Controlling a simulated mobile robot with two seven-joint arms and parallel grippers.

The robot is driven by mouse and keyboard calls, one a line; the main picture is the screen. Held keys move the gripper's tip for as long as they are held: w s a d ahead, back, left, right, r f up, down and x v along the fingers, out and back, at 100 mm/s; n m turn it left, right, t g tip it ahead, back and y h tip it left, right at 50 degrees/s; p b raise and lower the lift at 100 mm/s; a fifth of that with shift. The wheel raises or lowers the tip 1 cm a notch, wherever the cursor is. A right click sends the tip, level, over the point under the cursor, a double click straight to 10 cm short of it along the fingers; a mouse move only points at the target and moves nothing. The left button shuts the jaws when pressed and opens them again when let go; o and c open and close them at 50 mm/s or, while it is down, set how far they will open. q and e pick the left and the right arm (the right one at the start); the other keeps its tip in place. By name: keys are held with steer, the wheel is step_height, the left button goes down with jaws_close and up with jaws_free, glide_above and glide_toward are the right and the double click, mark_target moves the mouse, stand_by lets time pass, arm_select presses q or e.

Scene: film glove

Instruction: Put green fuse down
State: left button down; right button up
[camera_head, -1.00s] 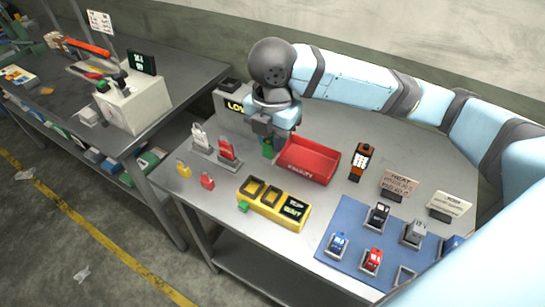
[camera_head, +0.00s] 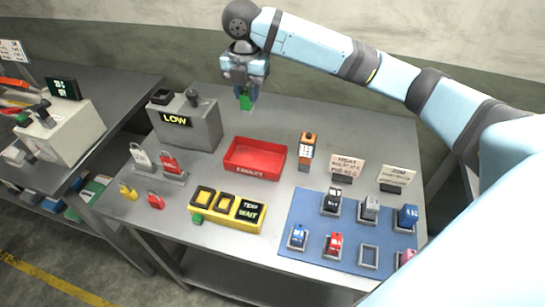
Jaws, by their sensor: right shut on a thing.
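The green fuse (camera_head: 246,102) is in my right gripper (camera_head: 245,92), which points down over the back of the metal table (camera_head: 300,134). The fuse hangs between the fingers; whether its lower end touches the table I cannot tell. The gripper is to the right of the grey box marked LOW (camera_head: 190,128) and behind the red tray (camera_head: 255,158). My left gripper is not in view.
A blue mat (camera_head: 290,240) with several coloured fuses in holders lies at the front right. A yellow tester (camera_head: 228,208) stands front centre. The back right of the table is clear.

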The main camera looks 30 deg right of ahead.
steer(key=shift+w+d+f, duration=0.15)
steer(key=shift+w+d, duration=0.05)
steer(key=shift+d, duration=0.3)
steer(key=p, duration=0.1)
glide_above(257, 161)
step_height(257, 161, down, 20)
steer(key=shift+w+f, duration=0.1)
steer(key=shift+f, duration=0.1)
steer(key=o, duration=0.9)
steer(key=shift+o, duration=0.2)
step_height(257, 161, up, 12)
